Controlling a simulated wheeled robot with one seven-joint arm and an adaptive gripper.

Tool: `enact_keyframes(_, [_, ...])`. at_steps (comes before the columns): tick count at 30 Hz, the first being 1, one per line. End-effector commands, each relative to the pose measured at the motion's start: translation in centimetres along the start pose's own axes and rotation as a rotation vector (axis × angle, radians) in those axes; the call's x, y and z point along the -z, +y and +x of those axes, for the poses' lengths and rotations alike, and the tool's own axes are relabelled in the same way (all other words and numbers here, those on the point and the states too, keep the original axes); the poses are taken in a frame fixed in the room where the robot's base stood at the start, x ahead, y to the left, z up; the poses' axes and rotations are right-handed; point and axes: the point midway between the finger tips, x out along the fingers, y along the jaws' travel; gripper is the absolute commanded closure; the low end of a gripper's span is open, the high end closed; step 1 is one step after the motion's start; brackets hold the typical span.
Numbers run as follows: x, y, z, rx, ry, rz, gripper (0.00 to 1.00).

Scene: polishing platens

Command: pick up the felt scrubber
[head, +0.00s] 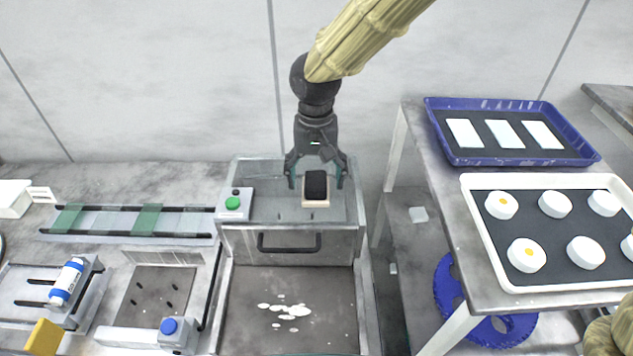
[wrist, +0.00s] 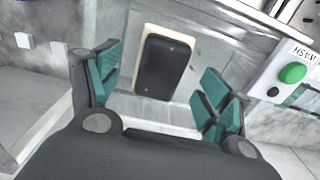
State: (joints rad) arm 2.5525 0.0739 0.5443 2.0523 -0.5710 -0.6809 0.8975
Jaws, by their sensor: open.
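The felt scrubber (head: 316,186) is a black block with a pale felt base, lying on the grey metal top behind the basin. In the wrist view the scrubber (wrist: 166,66) lies just beyond the fingers, roughly between their lines, with its pale edge showing on the left and top. My gripper (head: 317,178) is open above it, with one teal-padded finger on each side. In the wrist view my gripper (wrist: 160,95) is empty, and I see no contact with the scrubber. The exact height gap is hard to tell.
A box with a green button (head: 233,203) stands left of the scrubber. A handled metal panel (head: 290,243) and a basin with white splashes (head: 288,335) lie in front. A blue tray (head: 580,160) and a white tray (head: 470,183) with white discs stand on the right table.

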Motion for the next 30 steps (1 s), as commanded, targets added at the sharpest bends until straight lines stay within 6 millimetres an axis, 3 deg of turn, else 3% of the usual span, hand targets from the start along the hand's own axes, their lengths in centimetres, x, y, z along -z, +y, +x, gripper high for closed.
enact_keyframes(6, [-0.1, 0.0, 1.8, 0.000, -0.001, 0.000, 0.21])
enact_keyframes(16, [-0.1, 0.0, 2.2, 0.000, 0.000, 0.000, 0.23])
enact_keyframes(24, [-0.1, 0.0, 2.1, 0.000, 0.000, 0.000, 0.72])
enact_keyframes(30, [0.0, 0.0, 2.1, 0.000, 0.001, 0.000, 0.78])
